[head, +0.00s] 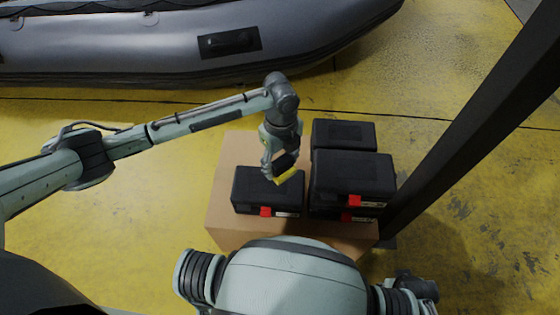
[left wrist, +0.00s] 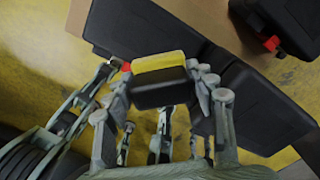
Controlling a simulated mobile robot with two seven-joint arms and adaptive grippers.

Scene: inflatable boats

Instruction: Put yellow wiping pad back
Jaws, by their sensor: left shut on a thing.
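The wiping pad (head: 290,176) has a yellow side and a black side; it also shows in the left wrist view (left wrist: 158,62). My left gripper (head: 281,167) is shut on it, with fingers on both sides of the pad in the left wrist view (left wrist: 160,92). In the head view the pad appears over the right part of the left black case (head: 252,192). I cannot tell whether the pad touches the lid. My right gripper is not in view.
The cases stand on a tan box-like support (head: 228,160). Stacked black cases (head: 350,172) with red latches and another black case (head: 343,132) stand to the right. A dark post (head: 470,120) rises at the right. A grey inflatable boat (head: 150,55) lies behind on yellow floor.

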